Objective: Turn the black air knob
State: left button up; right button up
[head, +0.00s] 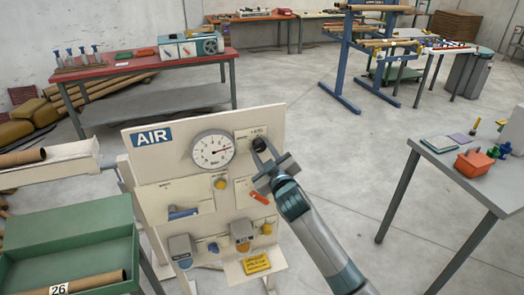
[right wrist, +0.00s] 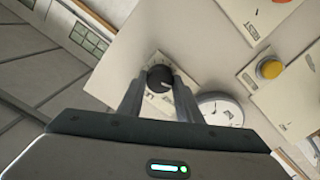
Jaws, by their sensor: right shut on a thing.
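The black air knob (head: 259,144) sits at the upper right of the white AIR panel (head: 160,165), right of the round pressure gauge (head: 213,149). In the right wrist view the knob (right wrist: 160,77) shows a pale pointer mark and lies between the two fingertips. My right gripper (head: 263,152) reaches the panel from the lower right and is shut on the knob; it also shows in the right wrist view (right wrist: 158,88). The gauge needle points to the right side of its dial. My left gripper is not in view.
The panel also carries a yellow button (head: 220,183), a red lever (head: 260,198), a blue valve handle (head: 183,213) and a yellow tag (head: 256,263). A green tray (head: 70,235) stands at left, a grey table (head: 470,175) at right.

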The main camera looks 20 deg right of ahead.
jog(key=shift+m, duration=0.9)
jog(key=o, duration=1)
jog(key=shift+o, duration=0.2)
jog(key=s+b, duration=0.4)
jog(key=s, duration=1.3)
jog(key=shift+s+d+b, duration=0.2)
jog(key=shift+d+b, duration=0.1)
